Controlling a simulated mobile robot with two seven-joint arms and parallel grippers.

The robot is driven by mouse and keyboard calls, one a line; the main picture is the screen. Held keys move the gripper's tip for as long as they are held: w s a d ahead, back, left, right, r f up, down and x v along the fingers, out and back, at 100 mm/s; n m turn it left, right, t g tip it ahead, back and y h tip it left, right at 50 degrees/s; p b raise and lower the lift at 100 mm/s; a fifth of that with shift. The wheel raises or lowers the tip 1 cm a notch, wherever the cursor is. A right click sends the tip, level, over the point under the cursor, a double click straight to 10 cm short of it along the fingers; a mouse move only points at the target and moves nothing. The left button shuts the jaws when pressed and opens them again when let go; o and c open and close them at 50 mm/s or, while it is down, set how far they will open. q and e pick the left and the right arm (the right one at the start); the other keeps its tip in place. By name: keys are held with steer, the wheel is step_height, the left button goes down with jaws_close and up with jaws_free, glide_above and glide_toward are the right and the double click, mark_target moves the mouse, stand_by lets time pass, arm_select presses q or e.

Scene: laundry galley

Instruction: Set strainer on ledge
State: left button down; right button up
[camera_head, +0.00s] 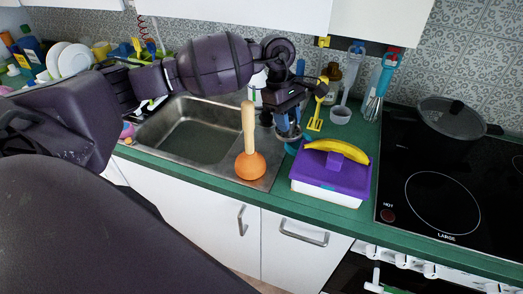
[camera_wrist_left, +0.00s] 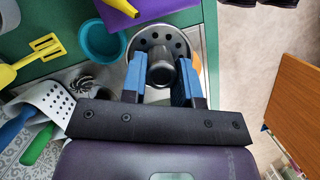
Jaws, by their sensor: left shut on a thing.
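My left gripper (camera_head: 287,118) is over the counter just right of the sink, pointing down. In the left wrist view its two blue fingers (camera_wrist_left: 161,85) are shut on the strainer (camera_wrist_left: 150,38), a round grey metal disc with holes and a dark centre knob. In the head view the strainer (camera_head: 289,134) shows only as a small grey rim below the fingers. I cannot tell whether it touches the surface under it. Which ledge is meant is not clear; the sink's metal rim (camera_head: 270,172) and green counter (camera_head: 337,212) lie beneath. My right gripper is not in view.
An orange plunger (camera_head: 250,165) stands upright left of the gripper. A teal bowl (camera_wrist_left: 101,41) is close beside the strainer. A purple-lidded box (camera_head: 325,172) with a banana (camera_head: 338,151) stands to the right. Yellow and blue utensils (camera_head: 319,103) are behind; a cooktop (camera_head: 440,200) lies far right.

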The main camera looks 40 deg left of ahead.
arm_select(q)
steer(key=w+a+f+n+t+b, duration=0.25)
steer(key=a+n, duration=0.25)
steer(key=n, duration=0.4)
steer(key=n+t+y+b, duration=0.2)
steer(key=n+y+b, duration=0.1)
steer(key=n, duration=0.8)
glide_above(267, 138)
steer(key=s, duration=0.2)
step_height(267, 138, down, 6)
steer(key=shift+f, duration=0.1)
step_height(267, 138, down, 4)
steer(key=shift+f, duration=0.25)
